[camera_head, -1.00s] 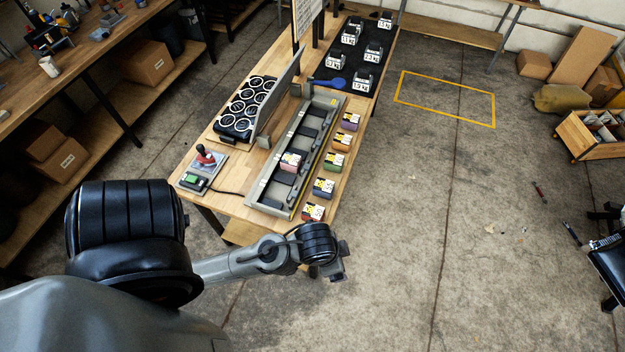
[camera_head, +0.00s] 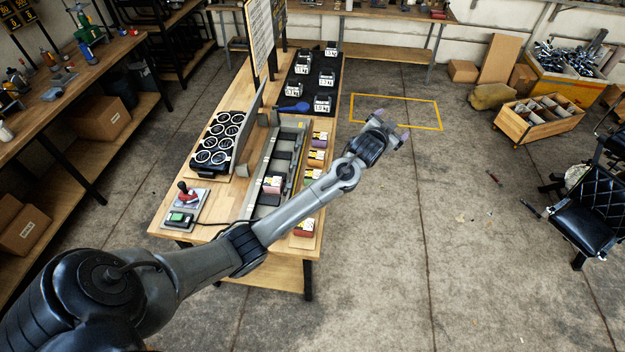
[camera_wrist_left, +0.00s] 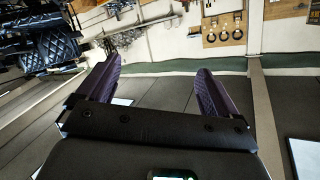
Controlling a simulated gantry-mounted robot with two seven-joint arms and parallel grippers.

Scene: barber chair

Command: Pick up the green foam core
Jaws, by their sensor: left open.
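Several small foam cores with white labels stand in a row along the right edge of the wooden bench (camera_head: 172,226). The green foam core (camera_head: 311,175) shows only in part between the orange one (camera_head: 316,158) and my left forearm; its body is mostly covered. My left gripper (camera_head: 390,125) is beyond the bench's right edge, over the floor, up and right of the row. The left wrist view shows its two purple fingers (camera_wrist_left: 160,72) wide apart with nothing between them. My right gripper is not in view.
A grey long tray fixture (camera_head: 262,177) holds a pink-labelled block left of the row. A control box with a red lever (camera_head: 184,197) stands at the bench's near left. A yellow floor outline (camera_head: 440,112) and open floor lie right. A black chair (camera_head: 585,225) is far right.

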